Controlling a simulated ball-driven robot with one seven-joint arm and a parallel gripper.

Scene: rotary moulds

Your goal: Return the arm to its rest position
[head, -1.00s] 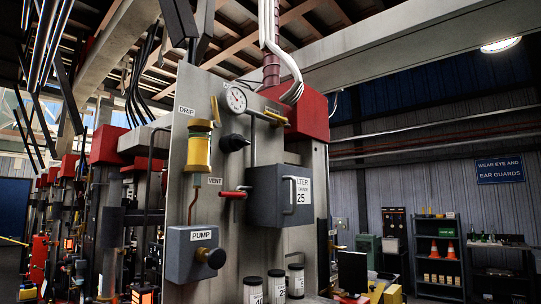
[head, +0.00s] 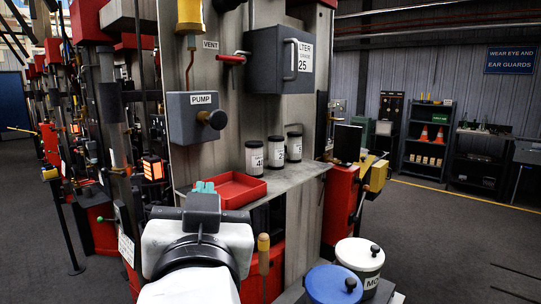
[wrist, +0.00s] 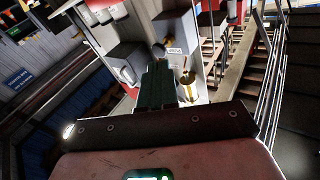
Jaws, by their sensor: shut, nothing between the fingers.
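My arm rises from the bottom of the head view, in front of the machine panel. My gripper (head: 204,187) shows its green fingertips just in front of the red tray (head: 236,188) on the panel's shelf. In the wrist view the green fingers (wrist: 157,85) of my gripper lie together, with nothing held between them. I cannot tell from the pictures how far the fingertips are from the shelf.
The panel carries a pump box (head: 197,117) and a filter box (head: 281,60). Lidded jars (head: 276,152) stand on the shelf. A blue-lidded drum (head: 333,284) and a white drum (head: 359,266) stand at the lower right. Open floor lies at the right.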

